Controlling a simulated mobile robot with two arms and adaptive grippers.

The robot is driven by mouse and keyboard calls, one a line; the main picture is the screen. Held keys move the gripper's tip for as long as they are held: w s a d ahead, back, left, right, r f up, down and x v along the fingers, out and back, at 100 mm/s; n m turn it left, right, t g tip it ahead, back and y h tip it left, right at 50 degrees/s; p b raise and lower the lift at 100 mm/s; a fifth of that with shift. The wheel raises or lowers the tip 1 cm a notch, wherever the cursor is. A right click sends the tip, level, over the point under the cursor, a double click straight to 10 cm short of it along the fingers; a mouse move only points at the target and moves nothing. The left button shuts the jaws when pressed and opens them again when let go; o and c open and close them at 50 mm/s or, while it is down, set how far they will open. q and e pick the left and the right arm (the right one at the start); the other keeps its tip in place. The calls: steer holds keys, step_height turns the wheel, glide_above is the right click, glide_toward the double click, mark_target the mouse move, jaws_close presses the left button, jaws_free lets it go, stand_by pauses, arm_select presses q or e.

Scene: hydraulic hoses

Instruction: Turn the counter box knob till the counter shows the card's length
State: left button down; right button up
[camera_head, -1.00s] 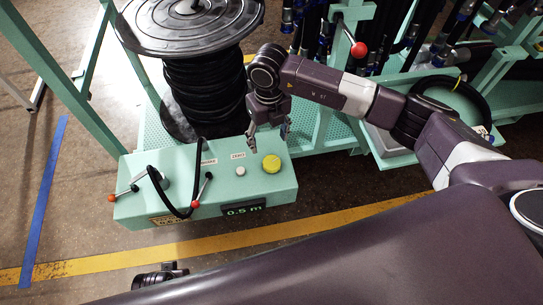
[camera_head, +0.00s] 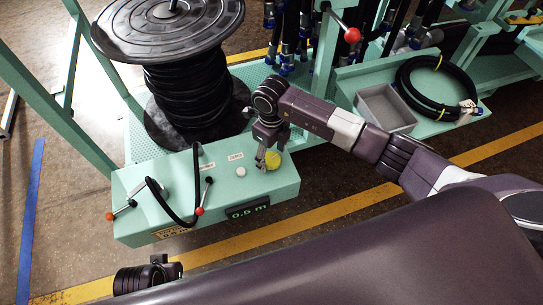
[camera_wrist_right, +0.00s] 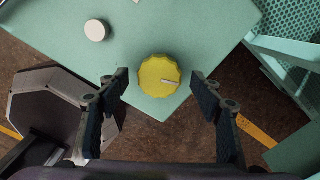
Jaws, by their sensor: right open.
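A black hose reel (camera_head: 185,80) stands behind the box. Red-tipped levers (camera_head: 200,211) and a black hose loop rise from the box's left part. A grey bin (camera_head: 385,108) and coiled hose (camera_head: 437,85) lie on a shelf at right.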

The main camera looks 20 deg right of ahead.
arm_select(q)
steer(key=shift+r, duration=0.15)
arm_select(e)
steer(key=shift+f, duration=0.2)
steer(key=shift+c, duration=0.4)
steer(key=c, duration=1.1)
steer(key=shift+n, duration=0.3)
steer(key=shift+o, duration=0.2)
steer(key=n+b, duration=0.2)
steer(key=n, duration=0.2)
arm_select(q)
step_height(320, 180, up, 8)
steer(key=shift+s+a+r, duration=0.15)
steer(key=shift+s+r, duration=0.05)
steer(key=shift+s, duration=0.2)
arm_select(e)
steer(key=shift+n, duration=0.8)
